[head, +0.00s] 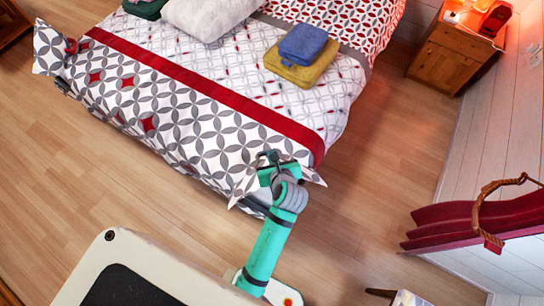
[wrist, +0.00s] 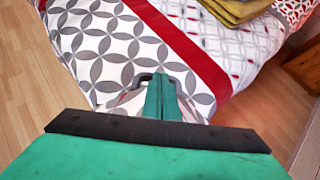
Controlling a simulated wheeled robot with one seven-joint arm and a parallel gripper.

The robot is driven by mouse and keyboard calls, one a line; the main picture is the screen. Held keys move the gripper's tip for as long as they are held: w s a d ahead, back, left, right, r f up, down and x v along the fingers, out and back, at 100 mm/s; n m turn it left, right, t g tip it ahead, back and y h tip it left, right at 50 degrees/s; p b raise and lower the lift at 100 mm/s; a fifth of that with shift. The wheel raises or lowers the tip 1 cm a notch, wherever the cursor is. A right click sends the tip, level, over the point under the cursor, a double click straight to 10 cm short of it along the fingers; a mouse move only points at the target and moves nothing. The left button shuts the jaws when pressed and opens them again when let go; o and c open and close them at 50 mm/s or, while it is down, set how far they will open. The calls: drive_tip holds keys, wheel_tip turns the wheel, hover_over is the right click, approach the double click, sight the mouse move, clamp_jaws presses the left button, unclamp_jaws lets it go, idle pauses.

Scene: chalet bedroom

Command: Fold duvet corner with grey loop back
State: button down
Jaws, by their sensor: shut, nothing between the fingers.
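The duvet (head: 190,108) is white with grey petal shapes, a few red diamonds and a red stripe. It covers the bed and hangs over its near edge; it also fills much of the wrist view (wrist: 98,45). My gripper (head: 270,158) is shut and empty above the duvet's near right corner. In the wrist view my gripper (wrist: 160,76) points at the patterned cloth, with white cloth showing on both sides. I cannot tell whether the fingers touch the cloth.
Folded blue (head: 302,44) and mustard (head: 300,72) cloths lie on the bed near a pale pillow (head: 207,14). A wooden nightstand (head: 450,52) stands at right. Wooden floor (head: 375,150) right of the bed is clear.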

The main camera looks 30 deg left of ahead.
wheel_tip(320, 180, up, 10)
idle(0.6)
